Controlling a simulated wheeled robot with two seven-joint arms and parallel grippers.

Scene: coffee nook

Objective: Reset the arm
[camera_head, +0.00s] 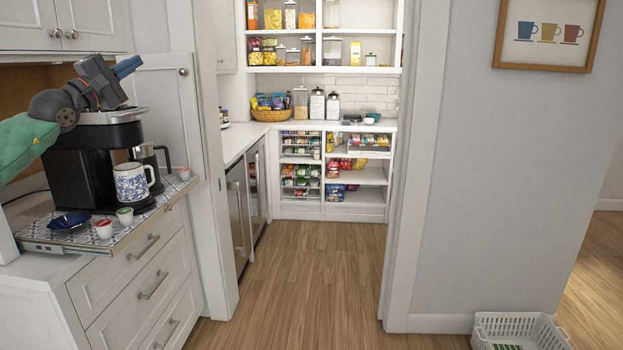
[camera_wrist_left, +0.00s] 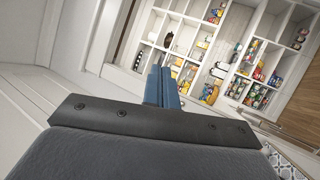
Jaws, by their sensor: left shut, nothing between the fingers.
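My left arm, with a green sleeve-like link, comes in from the left in the head view. My left gripper (camera_head: 126,67) is above the black coffee machine (camera_head: 82,165), with its blue fingers pointing right toward the white cabinet door. In the left wrist view the blue fingers (camera_wrist_left: 161,86) are together with nothing between them. The machine's top lies just below the gripper; I cannot tell whether they touch. A blue-and-white patterned mug (camera_head: 131,183) stands upright at the machine's front. My right gripper is not in view.
The pull-out tray (camera_head: 136,224) also holds a dark blue dish (camera_head: 69,220) and small pods (camera_head: 125,215). The open cabinet door (camera_head: 168,105) stands right of the gripper. Pantry shelves (camera_head: 357,172) are farther back. A white basket (camera_head: 520,328) sits on the floor. The central floor is clear.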

